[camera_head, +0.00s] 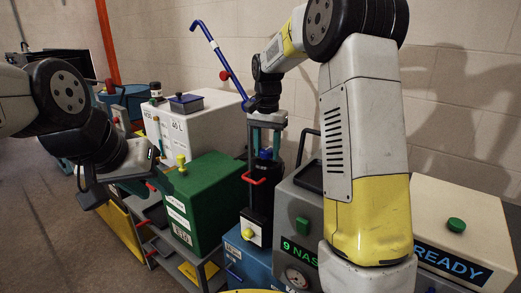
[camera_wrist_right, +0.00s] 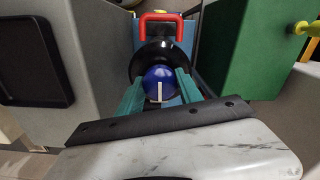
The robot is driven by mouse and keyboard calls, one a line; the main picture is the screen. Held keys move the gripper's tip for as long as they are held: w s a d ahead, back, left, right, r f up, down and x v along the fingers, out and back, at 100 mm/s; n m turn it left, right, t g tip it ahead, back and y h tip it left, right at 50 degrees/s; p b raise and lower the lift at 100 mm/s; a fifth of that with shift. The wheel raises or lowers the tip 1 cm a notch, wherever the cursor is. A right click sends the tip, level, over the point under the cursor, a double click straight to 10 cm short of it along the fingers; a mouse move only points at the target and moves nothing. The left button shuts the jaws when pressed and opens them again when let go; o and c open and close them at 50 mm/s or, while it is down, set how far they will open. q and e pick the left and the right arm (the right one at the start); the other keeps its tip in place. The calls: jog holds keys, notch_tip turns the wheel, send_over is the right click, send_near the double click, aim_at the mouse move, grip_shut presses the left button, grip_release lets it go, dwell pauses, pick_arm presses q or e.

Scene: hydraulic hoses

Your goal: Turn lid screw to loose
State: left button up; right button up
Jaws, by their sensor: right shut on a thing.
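The lid screw is a round blue knob (camera_wrist_right: 160,76) with a white line, on top of a black cylinder (camera_wrist_right: 146,66). In the head view the black cylinder (camera_head: 260,205) stands upright. My right gripper (camera_head: 265,150) reaches down from above. Its two teal fingers (camera_wrist_right: 160,92) are shut on the blue knob, one on each side. In the right wrist view the knob's white line points toward the bottom of the picture. My left gripper (camera_head: 124,186) is at the left, away from the cylinder, and looks open and empty.
A red handle (camera_wrist_right: 161,24) sticks out from the cylinder unit. A green box (camera_head: 203,198) stands left of it, and a grey box with a gauge (camera_head: 299,207) stands close on its right. A bent blue lever (camera_head: 222,58) rises behind. A white box (camera_head: 197,124) stands farther back.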

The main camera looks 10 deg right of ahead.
jog(key=shift+n, duration=0.3)
jog(key=n, duration=0.5)
jog(key=shift+n, duration=0.3)
jog(key=n, duration=1.1)
jog(key=shift+n, duration=0.4)
jog(key=n, duration=0.5)
jog(key=shift+n, duration=0.3)
jog(key=o, duration=1.4)
jog(key=shift+c, duration=0.2)
